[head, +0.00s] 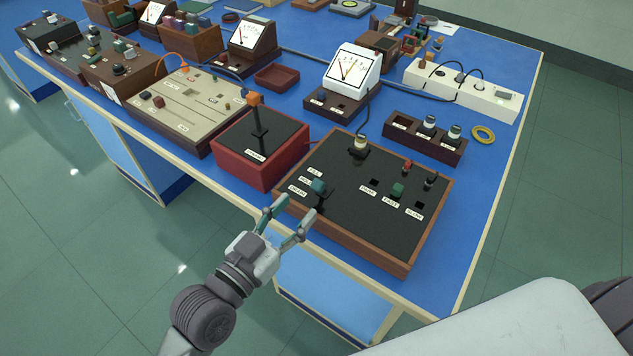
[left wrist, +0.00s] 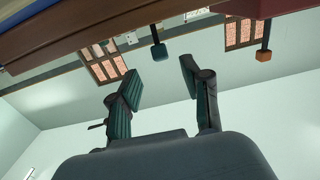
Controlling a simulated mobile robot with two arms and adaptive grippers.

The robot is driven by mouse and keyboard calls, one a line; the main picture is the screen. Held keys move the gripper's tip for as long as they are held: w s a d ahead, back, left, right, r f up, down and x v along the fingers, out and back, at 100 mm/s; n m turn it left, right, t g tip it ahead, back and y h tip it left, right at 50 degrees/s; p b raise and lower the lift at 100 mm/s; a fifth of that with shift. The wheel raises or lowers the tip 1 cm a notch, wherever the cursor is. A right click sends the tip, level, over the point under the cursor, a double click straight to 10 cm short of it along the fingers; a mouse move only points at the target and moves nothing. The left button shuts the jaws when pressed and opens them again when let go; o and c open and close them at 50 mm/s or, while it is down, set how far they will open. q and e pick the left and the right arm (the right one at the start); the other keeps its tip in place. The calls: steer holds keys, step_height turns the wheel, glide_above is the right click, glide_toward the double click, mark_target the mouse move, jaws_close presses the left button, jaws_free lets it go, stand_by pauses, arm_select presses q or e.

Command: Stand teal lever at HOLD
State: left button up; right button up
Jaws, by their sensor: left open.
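The teal lever (head: 318,186) stands on the left part of a black panel (head: 340,165) with a wooden frame. Labels FILL, HOLD and DRAIN (head: 298,190) run in a slanted row beside it. Its knob appears near the HOLD and DRAIN labels; I cannot tell exactly which mark it stands at. In the left wrist view the teal knob (left wrist: 159,52) shows beyond the fingers, near the middle. My left gripper (head: 297,207) is open and empty at the panel's front left edge, just short of the lever, apart from it. My right gripper is not in view.
A red box with an orange-knobbed lever (head: 255,99) stands left of the panel; that knob also shows in the left wrist view (left wrist: 264,56). The panel has a green knob (head: 397,190) at right. A white meter (head: 352,70) and a wooden block (head: 424,139) stand behind.

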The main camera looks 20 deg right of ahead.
mark_target(318, 182)
arm_select(q)
steer(key=x, duration=0.8)
steer(key=shift+a, duration=0.1)
steer(key=shift+c, duration=0.3)
jaws_close()
